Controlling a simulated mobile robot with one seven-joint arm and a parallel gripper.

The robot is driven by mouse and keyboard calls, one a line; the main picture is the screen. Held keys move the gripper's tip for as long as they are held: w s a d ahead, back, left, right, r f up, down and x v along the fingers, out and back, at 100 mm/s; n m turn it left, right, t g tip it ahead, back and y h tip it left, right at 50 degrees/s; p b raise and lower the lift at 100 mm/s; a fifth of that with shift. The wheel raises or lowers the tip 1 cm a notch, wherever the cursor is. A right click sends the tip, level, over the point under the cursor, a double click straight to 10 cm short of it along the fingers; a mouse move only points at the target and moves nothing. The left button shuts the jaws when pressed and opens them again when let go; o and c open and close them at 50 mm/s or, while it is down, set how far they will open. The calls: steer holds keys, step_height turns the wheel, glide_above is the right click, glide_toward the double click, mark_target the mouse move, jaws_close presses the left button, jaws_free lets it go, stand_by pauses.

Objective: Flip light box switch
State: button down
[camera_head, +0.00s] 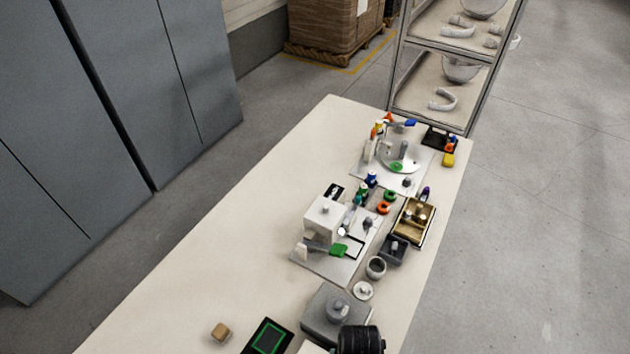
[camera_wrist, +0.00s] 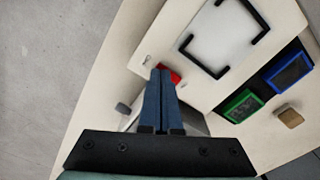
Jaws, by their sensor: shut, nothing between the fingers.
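The light box (camera_wrist: 146,45) lies on the table in the wrist view, a pale flat box with a white panel (camera_wrist: 228,40) framed by black corner brackets. A red part (camera_wrist: 180,70), seemingly its switch, shows just beyond my fingertips and is partly hidden by them. My gripper (camera_wrist: 160,72) is shut and empty, its two blue fingers side by side and pointing at the red part. I cannot tell whether the fingertips touch it or which way the switch is set. The light box is not clearly seen in the head view.
A green-framed dark plate (camera_wrist: 243,105), a blue-framed one (camera_wrist: 289,71) and a wooden block (camera_wrist: 290,117) lie right of the box. The head view shows the long table (camera_head: 200,250) with crowded fixtures (camera_head: 322,217) along its right side; its left side is mostly clear.

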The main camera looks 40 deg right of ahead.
step_height(320, 180, up, 7)
steer(key=p, duration=0.6)
steer(key=shift+f+p, duration=0.1)
steer(key=shift+p, duration=0.3)
steer(key=shift+w, duration=0.1)
